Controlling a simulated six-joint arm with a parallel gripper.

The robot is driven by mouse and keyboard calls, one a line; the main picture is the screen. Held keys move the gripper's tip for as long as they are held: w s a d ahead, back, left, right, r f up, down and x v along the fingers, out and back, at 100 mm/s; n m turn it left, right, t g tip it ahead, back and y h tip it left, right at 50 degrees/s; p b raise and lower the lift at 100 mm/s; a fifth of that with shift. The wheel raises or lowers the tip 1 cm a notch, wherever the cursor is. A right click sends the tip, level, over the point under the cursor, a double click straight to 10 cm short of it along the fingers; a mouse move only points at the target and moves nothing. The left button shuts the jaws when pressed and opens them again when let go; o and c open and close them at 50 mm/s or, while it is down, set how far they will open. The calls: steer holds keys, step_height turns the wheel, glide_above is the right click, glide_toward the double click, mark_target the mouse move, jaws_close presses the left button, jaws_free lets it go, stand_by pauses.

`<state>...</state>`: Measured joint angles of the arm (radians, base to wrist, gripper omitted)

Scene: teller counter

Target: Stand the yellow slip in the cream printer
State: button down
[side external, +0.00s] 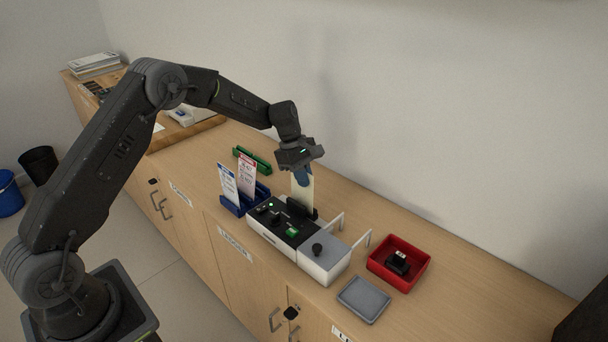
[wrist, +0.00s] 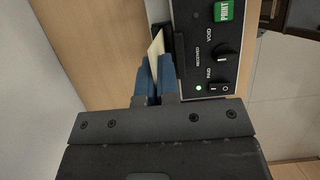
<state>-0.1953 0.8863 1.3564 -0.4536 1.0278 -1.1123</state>
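The pale yellow slip (side external: 308,196) stands roughly upright in the side view, at the back edge of the cream printer (side external: 318,268). My gripper (side external: 303,178) is above the printer's back edge, its blue fingers shut on the slip's upper part. In the wrist view the fingers (wrist: 155,82) pinch the slip (wrist: 156,47) beside the printer's black panel (wrist: 208,60). The slip's lower end is close to a black upright part (side external: 297,208) at the printer's back. I cannot tell whether it is inside a slot there.
A blue rack (side external: 232,207) holding two printed slips stands left of the printer. A green holder (side external: 252,160) lies behind it. A red tray (side external: 425,266) with a black stamp-like object and a grey tray (side external: 363,300) are at the right. White brackets (side external: 362,240) rise behind the printer.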

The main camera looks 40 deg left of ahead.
steer(key=c, duration=1.3)
jaws_free()
steer(key=shift+r, duration=0.15)
steer(key=shift+r, duration=3.4)
